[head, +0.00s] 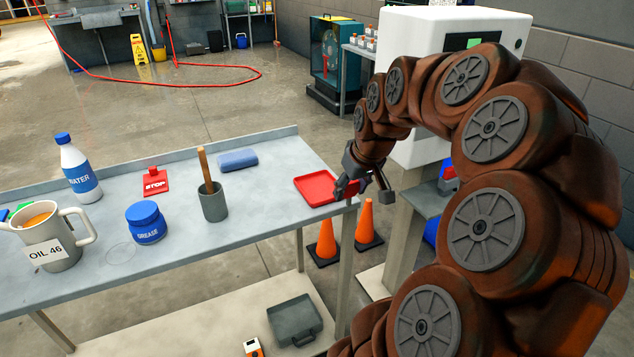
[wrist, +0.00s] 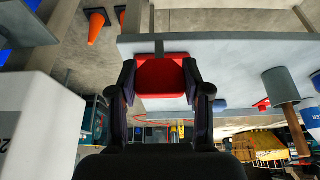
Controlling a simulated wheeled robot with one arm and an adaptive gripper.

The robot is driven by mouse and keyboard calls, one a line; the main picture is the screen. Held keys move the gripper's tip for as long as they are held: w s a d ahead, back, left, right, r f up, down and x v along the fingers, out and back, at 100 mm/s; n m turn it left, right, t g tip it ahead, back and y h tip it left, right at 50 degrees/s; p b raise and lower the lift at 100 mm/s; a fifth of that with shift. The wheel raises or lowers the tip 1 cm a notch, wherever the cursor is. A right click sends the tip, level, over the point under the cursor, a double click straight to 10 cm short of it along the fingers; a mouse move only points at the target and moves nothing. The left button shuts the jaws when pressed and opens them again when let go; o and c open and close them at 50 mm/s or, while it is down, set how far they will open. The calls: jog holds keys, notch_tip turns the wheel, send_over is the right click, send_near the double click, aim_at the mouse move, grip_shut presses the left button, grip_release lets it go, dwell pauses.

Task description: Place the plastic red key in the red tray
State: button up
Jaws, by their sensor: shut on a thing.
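The red tray (head: 312,186) lies flat at the right end of the grey workbench in the head view. My gripper (head: 350,187) is at the tray's right edge, by the bench corner, shut on a small red piece, the red key (head: 352,189). The fingers mostly hide the key. In the wrist view, a red shape fills the gap between my gripper's fingers (wrist: 160,78). I cannot tell there how much is key and how much is tray behind it. I cannot tell whether the key touches the tray.
A blue cloth (head: 237,160), a grey pot (head: 213,203) with a wooden handle, a grease jar (head: 146,223) and a red STOP piece (head: 155,183) stand left of the tray. Orange cones (head: 326,242) stand on the floor beyond the bench end. A white machine (head: 420,70) is behind my arm.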

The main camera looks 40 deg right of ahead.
jog(key=w+d+p, duration=0.1)
jog(key=w, duration=0.3)
jog(key=w+d+f+p, duration=0.1)
jog(key=w+d, duration=0.1)
jog(key=w, duration=0.3)
jog(key=w+d+p, duration=0.1)
jog(key=w, duration=0.4)
jog(key=shift+w+d+f, duration=0.1)
jog(key=shift+d+f, duration=0.1)
jog(key=shift+d, duration=0.15)
jog(key=shift+f+p, duration=0.55)
jog(key=shift+f, duration=1.25)
jog(key=shift+f, duration=0.2)
jog(key=o, duration=1.1)
jog(key=shift+r, duration=0.1)
jog(key=shift+o, duration=0.2)
jog(key=shift+r, duration=0.2)
jog(key=b+v, duration=0.2)
jog(key=v, duration=1)
